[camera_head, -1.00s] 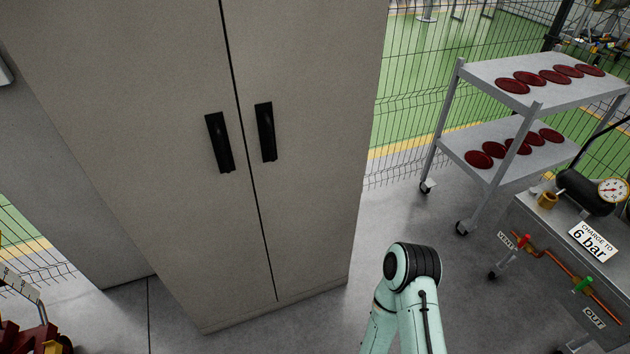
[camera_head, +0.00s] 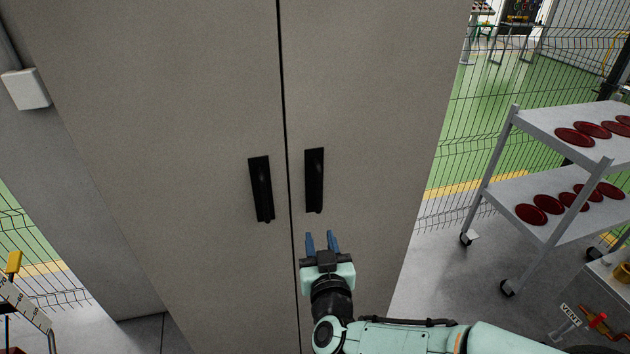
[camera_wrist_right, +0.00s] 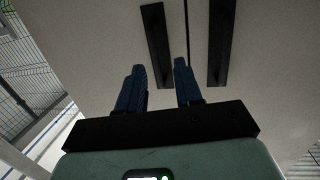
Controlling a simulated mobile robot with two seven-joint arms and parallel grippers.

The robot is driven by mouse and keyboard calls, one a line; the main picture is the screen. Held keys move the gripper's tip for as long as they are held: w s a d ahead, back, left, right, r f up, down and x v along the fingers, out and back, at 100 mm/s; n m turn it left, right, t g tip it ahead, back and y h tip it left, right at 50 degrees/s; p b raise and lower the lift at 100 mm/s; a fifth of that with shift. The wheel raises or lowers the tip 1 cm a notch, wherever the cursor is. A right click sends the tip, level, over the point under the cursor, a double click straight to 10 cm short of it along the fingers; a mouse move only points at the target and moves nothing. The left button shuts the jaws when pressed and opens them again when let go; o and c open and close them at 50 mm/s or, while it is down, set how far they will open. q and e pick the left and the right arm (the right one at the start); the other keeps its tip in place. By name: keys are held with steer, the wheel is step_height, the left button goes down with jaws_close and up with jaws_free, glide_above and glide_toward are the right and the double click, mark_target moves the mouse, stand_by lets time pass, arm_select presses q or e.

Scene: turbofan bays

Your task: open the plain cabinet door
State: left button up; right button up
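The plain grey cabinet (camera_head: 190,120) fills the middle of the head view, its two doors shut along a dark vertical seam. A black handle (camera_head: 261,190) is on the left door and another black handle (camera_head: 314,181) is on the right door. My right gripper (camera_head: 321,240) is just below the right door's handle, open and empty, its blue fingers pointing up toward it. My left gripper is not in view.
A grey trolley (camera_head: 572,129) with red discs on two shelves stands to the right, before a wire fence. A white box (camera_head: 26,89) is at upper left.

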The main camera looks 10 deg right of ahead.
steer(key=t, duration=0.1)
glide_toward(320, 188)
steer(key=s+a, duration=0.1)
steer(key=s, duration=0.1)
steer(key=h, duration=0.1)
steer(key=shift+m, duration=0.3)
steer(key=w, duration=0.4)
steer(key=w+d+p, duration=0.1)
steer(key=w, duration=0.3)
steer(key=w+d, duration=0.1)
steer(key=w, duration=0.3)
steer(key=shift+w+f+p, duration=0.1)
steer(key=shift+w+p, duration=0.25)
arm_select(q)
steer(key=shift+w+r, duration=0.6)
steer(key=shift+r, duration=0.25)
arm_select(e)
jaws_close()
